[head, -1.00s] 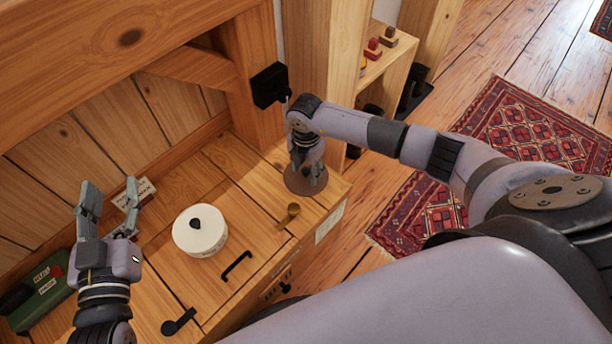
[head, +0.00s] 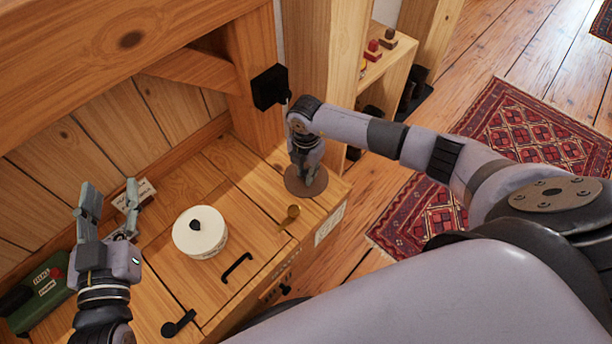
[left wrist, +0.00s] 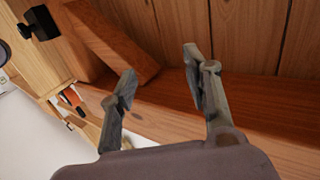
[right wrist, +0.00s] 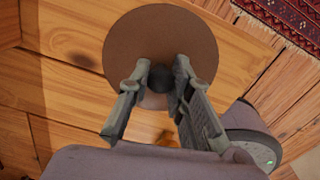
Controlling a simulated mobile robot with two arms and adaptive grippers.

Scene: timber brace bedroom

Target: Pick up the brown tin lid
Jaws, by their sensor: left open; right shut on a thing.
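The brown tin lid (head: 296,187) is a flat round disc at the right end of the wooden top. It also shows in the right wrist view (right wrist: 190,40), with a dark knob (right wrist: 162,78) at its middle. My right gripper (head: 308,176) is above the lid, its fingers shut on the knob. I cannot tell whether the lid is clear of the wood. My left gripper (head: 108,193) is open and empty above the left part of the top; its spread fingers also show in the left wrist view (left wrist: 163,75).
A white round tin (head: 200,232) with a black knob stands mid-top. A brass spoon-like thing (head: 289,215), black handle (head: 237,267), black utensil (head: 179,322), small card (head: 133,195) and green box (head: 42,290) lie around it. A wooden post (head: 320,80) rises behind the lid.

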